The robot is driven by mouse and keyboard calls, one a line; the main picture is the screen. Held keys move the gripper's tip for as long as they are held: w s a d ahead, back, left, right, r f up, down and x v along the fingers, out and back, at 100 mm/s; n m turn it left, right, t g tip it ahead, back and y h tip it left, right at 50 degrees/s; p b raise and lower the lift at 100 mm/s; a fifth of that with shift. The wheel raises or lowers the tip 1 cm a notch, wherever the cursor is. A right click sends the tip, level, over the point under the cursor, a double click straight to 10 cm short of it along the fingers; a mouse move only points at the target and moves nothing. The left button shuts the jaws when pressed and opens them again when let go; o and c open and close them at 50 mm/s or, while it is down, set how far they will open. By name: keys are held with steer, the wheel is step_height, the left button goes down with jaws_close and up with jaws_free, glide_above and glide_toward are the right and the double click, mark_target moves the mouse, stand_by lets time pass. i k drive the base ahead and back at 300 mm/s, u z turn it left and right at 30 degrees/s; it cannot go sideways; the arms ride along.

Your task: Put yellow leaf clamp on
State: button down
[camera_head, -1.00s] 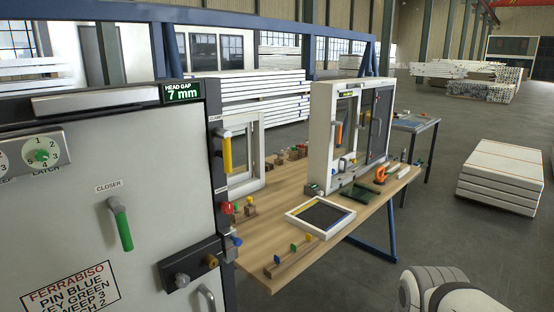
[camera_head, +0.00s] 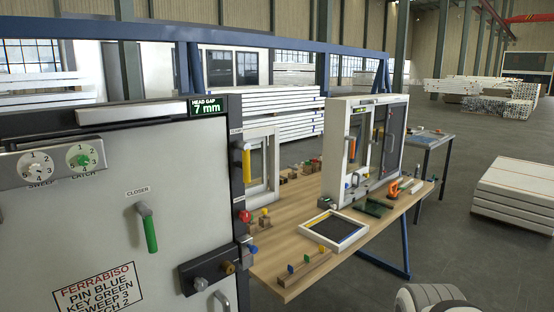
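A yellow clamp handle (camera_head: 246,164) hangs upright on the dark frame edge, right of the grey door leaf (camera_head: 100,215). A partly cut-off label stands above it. Its grip points down; I cannot tell whether it is engaged. A green handle (camera_head: 150,232) labelled CLOSER is on the leaf, below the middle. Two dials (camera_head: 60,162) marked SWEEP and LATCH sit at the leaf's upper left. A display (camera_head: 209,107) reads HEAD GAP 7 mm. My gripper is not in view; only a white part of my arm shows at the bottom right.
A wooden workbench (camera_head: 300,272) stands right of the door, with a white-framed panel (camera_head: 303,227), a window unit (camera_head: 336,150) and small coloured keys on it. A red knob (camera_head: 245,216) and a dark lock block (camera_head: 200,279) stick out by the door edge.

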mark_target(245, 147)
steer(key=i, duration=0.85)
steer(key=z, duration=0.05)
